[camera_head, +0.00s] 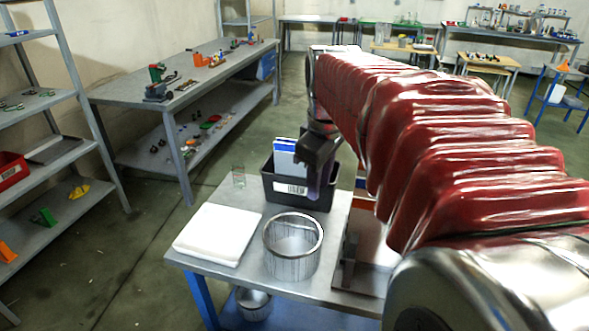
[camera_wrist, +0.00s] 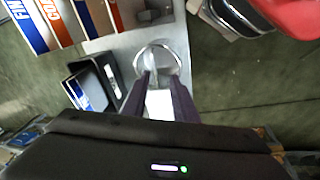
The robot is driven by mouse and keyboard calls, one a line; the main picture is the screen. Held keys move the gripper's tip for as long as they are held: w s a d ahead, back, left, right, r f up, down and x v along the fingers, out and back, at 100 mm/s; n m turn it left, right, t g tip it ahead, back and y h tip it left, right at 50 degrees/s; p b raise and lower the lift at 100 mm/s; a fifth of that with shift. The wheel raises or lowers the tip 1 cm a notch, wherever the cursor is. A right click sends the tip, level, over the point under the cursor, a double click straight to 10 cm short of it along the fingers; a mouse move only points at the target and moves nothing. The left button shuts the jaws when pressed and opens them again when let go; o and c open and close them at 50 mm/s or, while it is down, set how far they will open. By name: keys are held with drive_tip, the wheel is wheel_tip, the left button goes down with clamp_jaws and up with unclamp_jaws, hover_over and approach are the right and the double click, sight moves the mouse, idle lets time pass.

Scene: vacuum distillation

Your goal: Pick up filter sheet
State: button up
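A flat white stack (camera_head: 217,234), which looks like filter sheets, lies on the left front of the metal table. In the wrist view a white patch (camera_wrist: 158,104) shows between the fingers; it is probably this stack, partly hidden by my gripper body. My gripper (camera_wrist: 160,88) is open, with its two dark fingers apart and nothing seen held. In the head view my gripper (camera_head: 320,185) is above the table by the black bin, behind and right of the white stack.
A metal pot (camera_head: 293,245) stands right of the stack. The black bin (camera_head: 300,190) holds upright blue-and-white items (camera_head: 286,157). Lettered blue and orange boards (camera_wrist: 62,20) show in the wrist view. My arm hides the table's right side.

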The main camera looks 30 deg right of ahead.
drive_tip(key=d+n, duration=0.1)
drive_tip(key=d, duration=0.6)
drive_tip(key=s+d+f+n+g, duration=0.1)
drive_tip(key=d, duration=0.7)
drive_tip(key=s+d+n+g+y, duration=0.1)
drive_tip(key=d+n, duration=0.1)
drive_tip(key=d, duration=0.6)
drive_tip(key=shift+s+f, duration=0.1)
drive_tip(key=shift+f, duration=0.2)
drive_tip(key=shift+a+f, duration=0.1)
wheel_tip(320, 180, down, 8)
drive_tip(key=shift+f, duration=0.25)
drive_tip(key=shift+f, duration=0.1)
wheel_tip(320, 180, down, 5)
drive_tip(key=shift+c, duration=0.5)
